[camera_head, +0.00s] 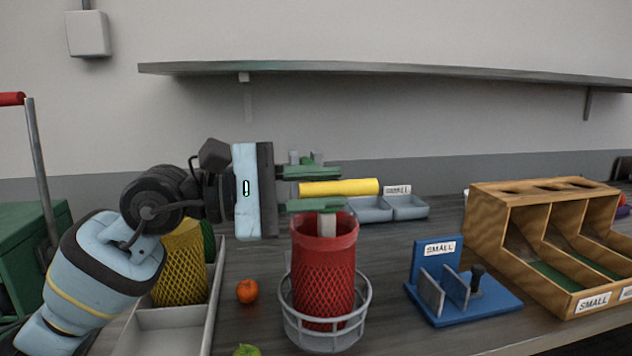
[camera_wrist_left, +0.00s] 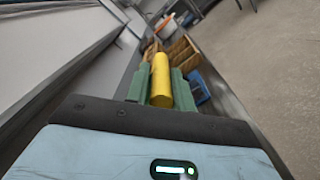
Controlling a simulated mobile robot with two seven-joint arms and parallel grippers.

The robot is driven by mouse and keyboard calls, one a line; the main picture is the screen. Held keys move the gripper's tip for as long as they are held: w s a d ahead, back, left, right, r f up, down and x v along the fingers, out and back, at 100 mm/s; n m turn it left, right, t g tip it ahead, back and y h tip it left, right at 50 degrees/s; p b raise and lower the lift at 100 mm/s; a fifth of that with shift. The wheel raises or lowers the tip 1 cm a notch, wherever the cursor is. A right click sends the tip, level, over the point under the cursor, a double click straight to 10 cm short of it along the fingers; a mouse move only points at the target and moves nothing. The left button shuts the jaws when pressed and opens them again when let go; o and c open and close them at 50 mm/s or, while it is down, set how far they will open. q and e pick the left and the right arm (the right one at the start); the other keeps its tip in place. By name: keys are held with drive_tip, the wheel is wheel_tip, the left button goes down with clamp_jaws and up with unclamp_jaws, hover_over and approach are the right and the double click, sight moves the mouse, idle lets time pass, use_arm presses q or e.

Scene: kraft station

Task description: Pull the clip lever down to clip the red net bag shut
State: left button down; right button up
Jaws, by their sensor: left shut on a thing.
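The red net bag (camera_head: 325,275) stands upright in a round grey wire holder (camera_head: 326,335) on the bench. A grey post (camera_head: 326,226) shows just above or behind its mouth. My left gripper (camera_head: 318,188) is above the bag, its green fingers pointing right. It is shut on a level yellow bar, apparently the clip lever's handle (camera_head: 355,187), which sticks out past the fingertips. In the left wrist view, the yellow handle (camera_wrist_left: 161,80) lies lengthwise between the green fingers (camera_wrist_left: 159,86). My gripper hides most of the clip mechanism. My right gripper is not in view.
An orange fruit (camera_head: 247,291) and part of a green one (camera_head: 247,350) lie nearby. At right are a blue SMALL fixture (camera_head: 455,300) and a wooden divided rack (camera_head: 488,235). A shelf (camera_head: 380,70) hangs above.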

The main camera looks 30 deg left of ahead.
use_arm(q)
drive_tip(key=shift+w+a+f, duration=0.1)
drive_tip(key=shift+w+f, duration=0.05)
drive_tip(key=shift+f, duration=0.1)
drive_tip(key=c, duration=1.5)
unclamp_jaws()
drive_tip(key=shift+o, duration=1.1)
drive_tip(key=shift+w+a, duration=0.1)
drive_tip(key=shift+w, duration=0.05)
drive_tip(key=b+v, duration=0.2)
drive_tip(key=v, duration=0.6)
